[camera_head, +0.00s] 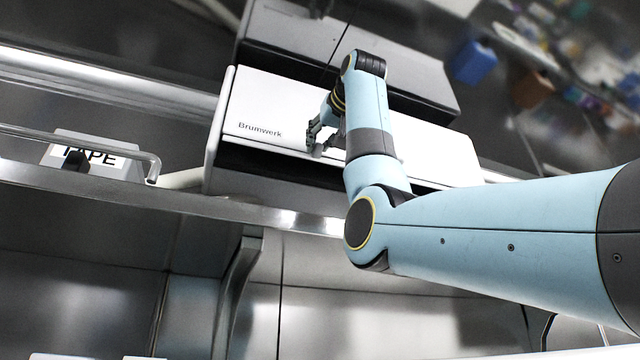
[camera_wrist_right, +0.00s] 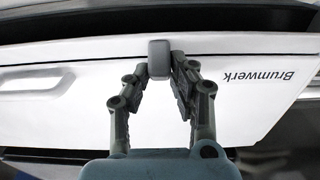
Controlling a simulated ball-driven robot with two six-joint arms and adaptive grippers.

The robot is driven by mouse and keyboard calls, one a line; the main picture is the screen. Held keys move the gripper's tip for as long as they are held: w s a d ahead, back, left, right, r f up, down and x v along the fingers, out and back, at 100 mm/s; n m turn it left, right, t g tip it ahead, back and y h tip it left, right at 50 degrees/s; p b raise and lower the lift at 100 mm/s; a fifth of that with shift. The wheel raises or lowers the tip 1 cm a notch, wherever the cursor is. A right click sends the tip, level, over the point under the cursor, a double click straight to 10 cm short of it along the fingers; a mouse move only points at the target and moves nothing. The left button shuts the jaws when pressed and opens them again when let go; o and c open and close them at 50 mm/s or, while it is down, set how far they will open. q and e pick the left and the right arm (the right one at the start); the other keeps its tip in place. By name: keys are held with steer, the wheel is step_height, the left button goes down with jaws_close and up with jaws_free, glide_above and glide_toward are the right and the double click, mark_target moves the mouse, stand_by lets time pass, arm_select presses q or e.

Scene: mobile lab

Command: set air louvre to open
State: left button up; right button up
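A white unit marked Brumwerk (camera_head: 262,105) lies across the middle of the head view, with a dark band along its lower edge. It also fills much of the right wrist view (camera_wrist_right: 230,105), where its lettering is upside down. A small grey tab (camera_wrist_right: 158,58) sits at the unit's edge. My right gripper (camera_wrist_right: 160,72) has its fingers drawn in on both sides of this tab and looks shut on it. In the head view my right gripper (camera_head: 323,138) is at the unit's lower edge. The louvre's position is hard to tell. My left gripper is not in view.
A grey box (camera_head: 420,85) lies beyond the white unit. A metal rail (camera_head: 230,208) and a bar handle (camera_head: 85,137) run at the left, near a TAPE label (camera_head: 112,158). A blue bin (camera_head: 474,61) is at the upper right, blurred.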

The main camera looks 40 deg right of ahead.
jaws_close()
step_height(320, 180, up, 2)
steer(key=g+p, duration=0.2)
steer(key=p, duration=0.2)
steer(key=shift+y, duration=0.4)
steer(key=shift+w+g, duration=0.2)
steer(key=shift+g, duration=0.5)
steer(key=shift+f, duration=0.1)
